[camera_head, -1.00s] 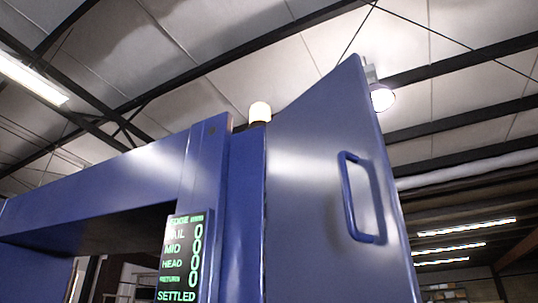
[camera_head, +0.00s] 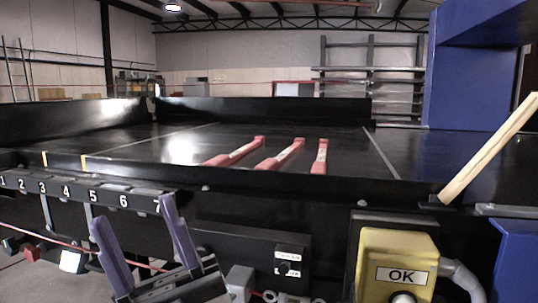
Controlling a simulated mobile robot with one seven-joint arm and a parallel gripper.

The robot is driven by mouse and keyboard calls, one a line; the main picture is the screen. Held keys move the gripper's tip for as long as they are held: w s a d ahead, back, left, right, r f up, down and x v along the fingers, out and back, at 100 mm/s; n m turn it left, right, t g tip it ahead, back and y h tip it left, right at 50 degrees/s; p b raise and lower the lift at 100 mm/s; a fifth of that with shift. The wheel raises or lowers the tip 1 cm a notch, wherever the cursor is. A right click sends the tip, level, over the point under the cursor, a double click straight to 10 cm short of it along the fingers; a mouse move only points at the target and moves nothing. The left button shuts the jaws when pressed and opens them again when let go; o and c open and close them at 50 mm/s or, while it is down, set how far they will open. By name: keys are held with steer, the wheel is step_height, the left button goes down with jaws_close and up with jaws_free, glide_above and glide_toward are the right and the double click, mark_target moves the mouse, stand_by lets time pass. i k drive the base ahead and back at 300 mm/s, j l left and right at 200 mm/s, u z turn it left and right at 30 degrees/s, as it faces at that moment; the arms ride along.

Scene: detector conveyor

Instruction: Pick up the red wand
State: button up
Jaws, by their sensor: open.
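Three red wand-like bars with pale labels lie on the black conveyor bed (camera_head: 130,150): a left one (camera_head: 233,153), a middle one (camera_head: 280,155) and a right one (camera_head: 320,157). I cannot tell which one the task means. The front rail hides part of their near ends. My gripper (camera_head: 135,216) shows at the lower left, with two purple fingers pointing up and spread apart. It is open and empty, in front of the conveyor and to the left of the bars, touching none of them.
A numbered black rail (camera_head: 80,190) runs along the conveyor's front left. A yellow OK button box (camera_head: 396,268) stands at the lower right. A wooden stick (camera_head: 490,148) leans up at the right edge. A blue machine frame (camera_head: 470,80) stands over the right end. Black side walls (camera_head: 265,111) line the back.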

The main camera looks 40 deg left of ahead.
mark_target(319, 166)
steer(key=u, duration=0.75)
steer(key=k+l+u, duration=0.1)
